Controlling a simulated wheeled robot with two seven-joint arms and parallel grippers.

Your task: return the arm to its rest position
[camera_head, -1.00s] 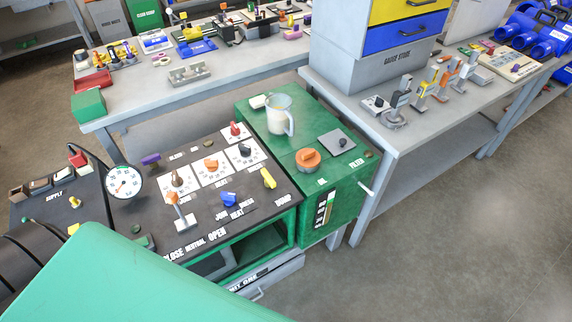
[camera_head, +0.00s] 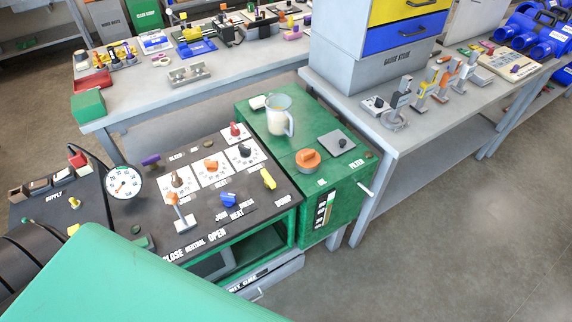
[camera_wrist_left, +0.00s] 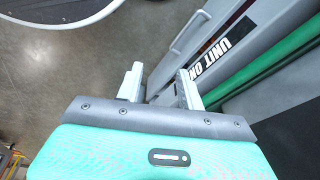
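My left gripper (camera_wrist_left: 160,87) shows in the left wrist view with its two fingers apart and nothing between them. It is above the floor beside the grey lower edge of the cart, near the label "UNIT ON" (camera_wrist_left: 212,55). In the head view a green part of my own arm fills the lower left, and the left fingers are hidden. My right gripper is in neither view. The cart's black control panel (camera_head: 215,180) carries several knobs and an orange-tipped lever (camera_head: 176,208).
The green cabinet (camera_head: 322,172) holds a clear jug (camera_head: 280,115) and an orange cap (camera_head: 308,158). A pressure gauge (camera_head: 123,183) stands at the panel's left. Grey workbenches (camera_head: 240,72) with parts stand behind and to the right. Floor (camera_head: 460,240) at the right is clear.

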